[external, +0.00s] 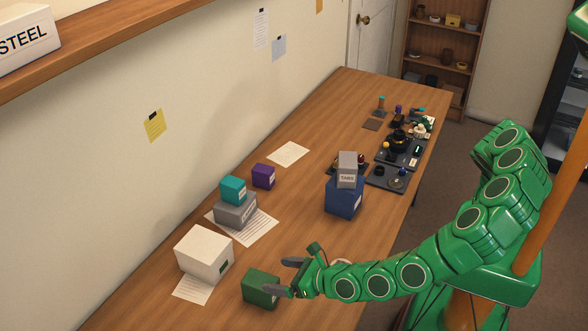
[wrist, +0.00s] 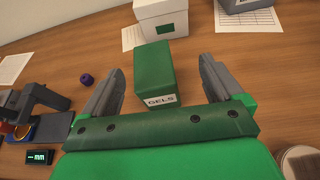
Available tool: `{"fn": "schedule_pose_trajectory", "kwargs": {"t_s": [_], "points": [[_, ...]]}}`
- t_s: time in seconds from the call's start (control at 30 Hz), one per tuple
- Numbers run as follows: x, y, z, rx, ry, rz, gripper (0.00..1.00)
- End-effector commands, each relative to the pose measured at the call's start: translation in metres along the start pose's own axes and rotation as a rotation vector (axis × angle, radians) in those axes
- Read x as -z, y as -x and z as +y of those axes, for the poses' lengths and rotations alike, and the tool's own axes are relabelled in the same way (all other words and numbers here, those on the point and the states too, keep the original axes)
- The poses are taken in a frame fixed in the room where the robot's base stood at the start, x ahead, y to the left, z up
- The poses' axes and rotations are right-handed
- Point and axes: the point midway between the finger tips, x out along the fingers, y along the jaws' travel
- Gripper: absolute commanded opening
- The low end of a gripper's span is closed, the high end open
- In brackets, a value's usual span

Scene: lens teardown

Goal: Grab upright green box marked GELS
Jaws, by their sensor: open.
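The green box (external: 262,287) stands on the wooden table near the front, partly covered by my gripper in the external view. In the wrist view the green box (wrist: 153,70) shows its white GELS label at its near lower end. My gripper (external: 287,277) is open. In the wrist view my gripper (wrist: 158,75) has one finger on each side of the box, with a visible gap on both sides. I cannot tell whether the fingertips are level with the box.
A white box (external: 203,252) stands behind the green box. A grey box (external: 236,211) carries a teal box (external: 233,188), beside a purple box (external: 263,176). A blue box (external: 344,199) carries a grey TABS box (external: 347,168). Dark trays with parts (external: 388,178) line the table's far right.

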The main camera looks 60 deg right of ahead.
Motion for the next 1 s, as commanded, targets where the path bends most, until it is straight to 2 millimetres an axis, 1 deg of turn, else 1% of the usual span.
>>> {"fn": "schedule_pose_trajectory", "kwargs": {"t_s": [0.03, 0.1, 0.27, 0.5, 0.73, 1.0], "points": [[0.008, 0.003, 0.005, -0.013, 0.026, 0.002, 0.94], [0.014, 0.005, 0.009, -0.024, 0.048, 0.004, 0.94], [0.018, 0.001, 0.011, -0.029, 0.060, 0.006, 0.94], [0.019, -0.017, 0.011, -0.027, 0.060, 0.008, 0.94], [0.020, -0.029, 0.012, -0.027, 0.059, 0.009, 0.94], [0.021, -0.061, 0.014, -0.028, 0.056, 0.008, 0.94]]}}
